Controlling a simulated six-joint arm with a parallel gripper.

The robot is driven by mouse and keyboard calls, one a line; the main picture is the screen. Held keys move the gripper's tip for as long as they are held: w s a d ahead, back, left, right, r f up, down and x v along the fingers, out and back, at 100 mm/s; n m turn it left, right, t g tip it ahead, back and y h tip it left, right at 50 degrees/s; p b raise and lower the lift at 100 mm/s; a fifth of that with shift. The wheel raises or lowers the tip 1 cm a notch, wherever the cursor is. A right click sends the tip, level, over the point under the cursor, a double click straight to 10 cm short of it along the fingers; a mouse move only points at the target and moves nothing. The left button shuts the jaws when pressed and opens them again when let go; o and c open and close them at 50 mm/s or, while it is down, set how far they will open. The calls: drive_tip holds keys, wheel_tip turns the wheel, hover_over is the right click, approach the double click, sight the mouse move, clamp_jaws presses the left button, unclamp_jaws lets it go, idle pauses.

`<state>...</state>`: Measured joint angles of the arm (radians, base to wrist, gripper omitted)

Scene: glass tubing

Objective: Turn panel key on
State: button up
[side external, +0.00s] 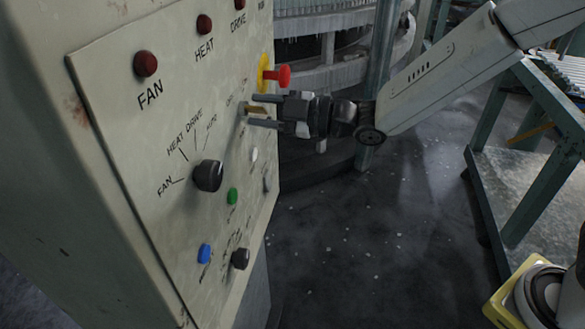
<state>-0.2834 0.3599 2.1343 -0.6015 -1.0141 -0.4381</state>
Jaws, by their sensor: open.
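The pale control panel (140,130) fills the left of the side external view, its face turned toward the right. A small brass-coloured panel key (257,110) sticks out near its right edge, below the red knob on a yellow plate. My gripper (250,110) points left at the panel with its jaws open. One finger shows above the key and one below it, with the tips close to the panel face. I cannot tell whether either finger touches the key. The lettering around the key is partly hidden by the gripper.
A red knob (283,76) juts out just above my gripper. A large black selector knob (208,175), a green button (233,196), a blue button (204,253) and a smaller black knob (240,259) sit lower.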

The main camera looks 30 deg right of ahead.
clamp_jaws()
drive_tip(key=shift+m, duration=0.3)
drive_tip(key=m, duration=0.8)
drive_tip(key=shift+m, duration=0.3)
drive_tip(key=m, duration=0.4)
drive_tip(key=shift+m, duration=2.4)
